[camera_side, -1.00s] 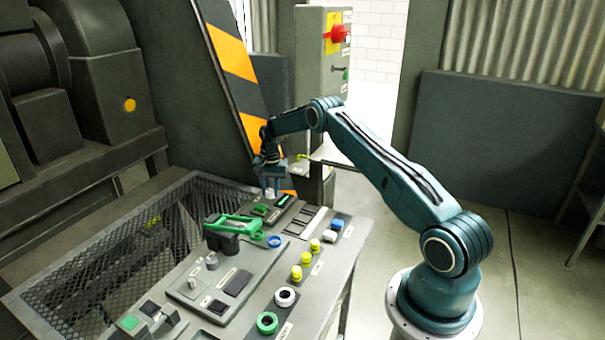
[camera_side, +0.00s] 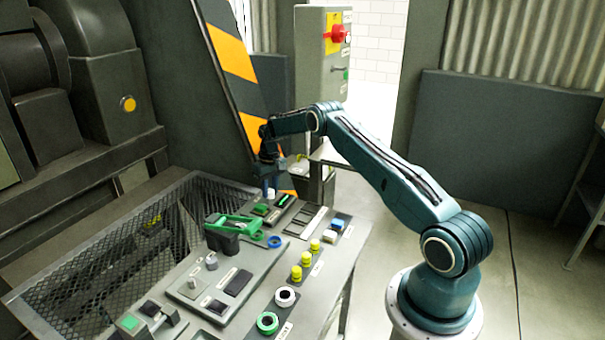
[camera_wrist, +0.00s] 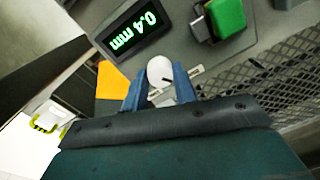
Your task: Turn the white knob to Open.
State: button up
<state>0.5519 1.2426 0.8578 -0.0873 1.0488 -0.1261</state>
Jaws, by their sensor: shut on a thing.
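The white knob (camera_wrist: 160,70) is round with a dark pointer line, and it sits on the grey panel between the two blue fingers of my gripper (camera_wrist: 160,90) in the wrist view. My gripper (camera_side: 269,190) points down over the far end of the panel in the side view and is shut on the knob. The knob (camera_side: 271,193) shows only in part below the fingers there. A small label (camera_wrist: 184,81) lies partly behind the fingers; its words are too small to read.
A display (camera_wrist: 132,28) reading "0.4 mm" and a green switch (camera_wrist: 226,17) are close to the knob. A green-handled tool (camera_side: 234,226), yellow knobs (camera_side: 315,245) and a blue ring (camera_side: 275,241) are nearer on the panel. A mesh guard (camera_side: 100,250) lies left.

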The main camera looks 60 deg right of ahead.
aim_at(271, 190)
jog(key=shift+n, duration=0.5)
jog(key=o, duration=0.7)
jog(key=shift+r, duration=0.1)
notch_tip(271, 190, up, 14)
jog(key=shift+d, duration=0.35)
dwell(0.4)
